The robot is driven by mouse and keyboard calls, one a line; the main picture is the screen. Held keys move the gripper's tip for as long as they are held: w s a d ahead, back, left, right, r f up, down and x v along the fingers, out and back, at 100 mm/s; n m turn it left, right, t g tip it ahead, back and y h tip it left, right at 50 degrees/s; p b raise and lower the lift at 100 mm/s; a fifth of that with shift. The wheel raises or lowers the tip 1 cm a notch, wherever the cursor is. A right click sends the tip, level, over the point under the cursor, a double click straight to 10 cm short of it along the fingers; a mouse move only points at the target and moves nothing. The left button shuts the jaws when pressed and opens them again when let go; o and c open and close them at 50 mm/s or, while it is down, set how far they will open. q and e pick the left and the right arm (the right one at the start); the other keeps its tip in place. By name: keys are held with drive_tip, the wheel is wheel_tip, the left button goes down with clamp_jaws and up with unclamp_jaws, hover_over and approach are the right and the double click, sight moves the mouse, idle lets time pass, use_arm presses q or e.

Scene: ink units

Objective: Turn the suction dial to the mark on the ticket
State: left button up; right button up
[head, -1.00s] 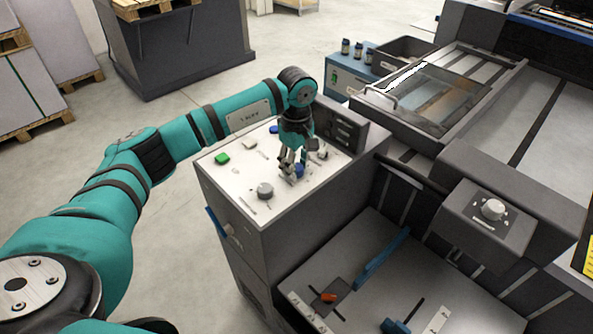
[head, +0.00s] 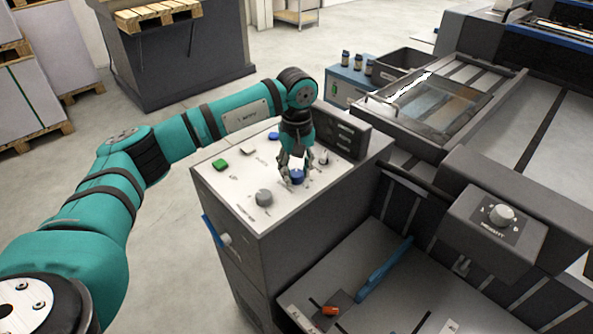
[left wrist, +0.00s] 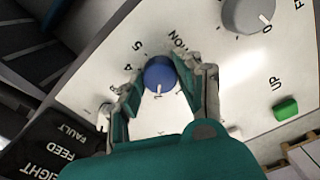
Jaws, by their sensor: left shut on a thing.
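The blue suction dial (head: 297,177) stands on the white top of the grey control cabinet. My left gripper (head: 296,181) reaches down over it, with one finger on each side. In the left wrist view the blue dial (left wrist: 160,74) sits between the fingers of the left gripper (left wrist: 162,78), which is shut on it. The dial's white pointer line faces the lower part of that view. The printed 4 and 5 are readable to its left; other marks are hidden by the fingers. I cannot make out a ticket. My right gripper is out of view.
A grey knob (head: 264,198) and a green button (head: 220,164) share the panel. Another knob (head: 502,214) is on the machine at right.

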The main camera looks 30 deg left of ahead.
sight(296, 173)
use_arm(q)
drive_tip(key=shift+r, duration=0.1)
drive_tip(key=o, duration=1.1)
drive_tip(key=shift+o, duration=0.2)
wheel_tip(296, 173, up, 12)
